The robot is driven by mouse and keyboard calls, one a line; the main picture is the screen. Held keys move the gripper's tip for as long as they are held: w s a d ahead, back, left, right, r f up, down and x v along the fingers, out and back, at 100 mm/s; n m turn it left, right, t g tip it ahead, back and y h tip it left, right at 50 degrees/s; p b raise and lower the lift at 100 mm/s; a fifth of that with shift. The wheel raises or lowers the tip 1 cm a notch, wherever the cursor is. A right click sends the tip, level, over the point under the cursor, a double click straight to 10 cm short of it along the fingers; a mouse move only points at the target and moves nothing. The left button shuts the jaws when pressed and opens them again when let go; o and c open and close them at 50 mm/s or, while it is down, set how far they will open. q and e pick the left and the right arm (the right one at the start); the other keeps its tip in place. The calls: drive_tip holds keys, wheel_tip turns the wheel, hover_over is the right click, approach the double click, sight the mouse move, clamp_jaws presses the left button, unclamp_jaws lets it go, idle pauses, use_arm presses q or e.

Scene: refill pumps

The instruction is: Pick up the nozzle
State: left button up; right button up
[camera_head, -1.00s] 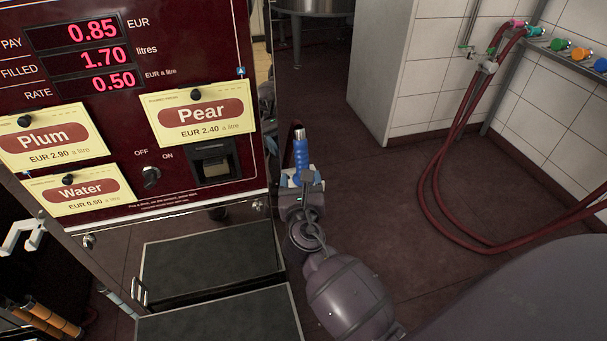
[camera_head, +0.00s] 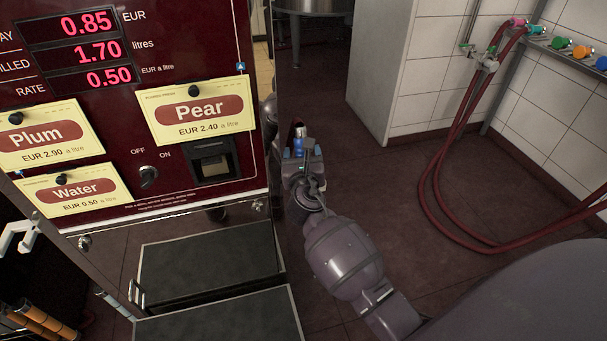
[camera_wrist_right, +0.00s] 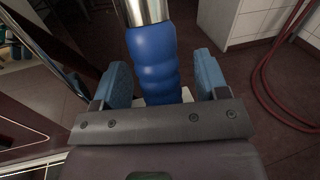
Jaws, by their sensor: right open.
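The nozzle has a blue ribbed grip (camera_wrist_right: 153,60) and a shiny metal collar at its end. In the right wrist view the grip stands between the two blue finger pads of my right gripper (camera_wrist_right: 163,82), with a gap on each side. In the head view a little of the nozzle (camera_head: 299,133) shows beside the pump cabinet's right edge. My right gripper (camera_head: 302,150) and wrist hide most of it there. My right gripper is open around the grip. I do not see my left gripper.
The dark red pump cabinet (camera_head: 100,212) with price cards and a display stands close on the left. A white hook-shaped piece (camera_head: 20,237) is at its left. Red hoses (camera_head: 432,190) loop over the floor at right, below coloured fittings (camera_head: 560,44). The middle floor is clear.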

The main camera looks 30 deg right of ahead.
drive_tip(key=c, duration=1.1)
drive_tip(key=shift+r, duration=0.1)
